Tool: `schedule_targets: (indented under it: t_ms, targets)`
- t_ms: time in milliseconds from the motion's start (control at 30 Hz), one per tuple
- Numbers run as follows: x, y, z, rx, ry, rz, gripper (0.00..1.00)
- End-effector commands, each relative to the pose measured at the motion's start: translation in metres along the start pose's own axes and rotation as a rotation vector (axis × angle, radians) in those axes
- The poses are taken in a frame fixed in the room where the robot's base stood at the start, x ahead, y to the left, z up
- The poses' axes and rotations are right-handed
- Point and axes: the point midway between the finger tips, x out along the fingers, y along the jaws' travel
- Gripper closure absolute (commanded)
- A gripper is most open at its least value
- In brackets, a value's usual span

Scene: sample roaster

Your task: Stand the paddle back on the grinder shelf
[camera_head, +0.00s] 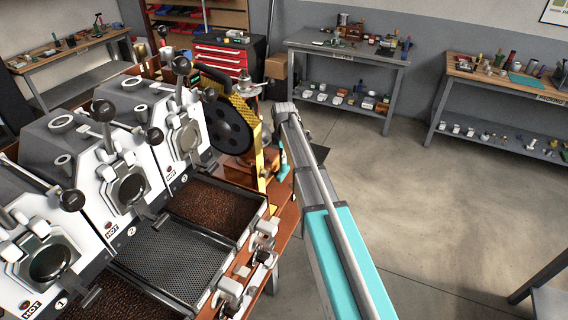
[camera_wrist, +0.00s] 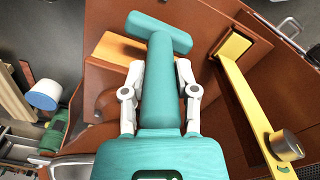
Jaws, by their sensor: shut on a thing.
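The paddle is a teal T-shaped piece (camera_wrist: 163,95) in the wrist view, with its crossbar at the far end. My gripper (camera_wrist: 160,68) is shut on its stem, with one pale finger on each side. In the head view a small teal part (camera_head: 283,161) shows beside my arm's far end; my fingers cannot be made out there. Below the paddle, the wrist view shows brown panels (camera_wrist: 225,35) and a light wooden strip (camera_wrist: 120,49). I cannot tell which surface is the grinder shelf, or whether the paddle touches anything.
A yellow bar (camera_wrist: 245,105) with a dark knob (camera_wrist: 286,146) stands right of the paddle. The roaster (camera_head: 120,150) and its bean trays (camera_head: 215,209) are left of my arm. A black wheel (camera_head: 228,125) is close by.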

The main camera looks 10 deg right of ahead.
Motion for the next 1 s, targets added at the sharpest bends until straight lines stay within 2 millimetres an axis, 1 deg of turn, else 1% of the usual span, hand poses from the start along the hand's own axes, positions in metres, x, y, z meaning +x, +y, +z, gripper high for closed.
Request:
schedule_targets:
  t_ms: [33, 233, 700, 1000]
  targets:
    - [0.009, 0.000, 0.000, 0.000, 0.000, 0.000, 1.00]
    - [0.022, 0.000, 0.000, 0.000, 0.000, 0.000, 1.00]
    - [0.024, 0.000, -0.001, -0.001, 0.000, 0.000, 1.00]
    - [0.032, 0.000, -0.001, -0.001, 0.000, 0.000, 1.00]
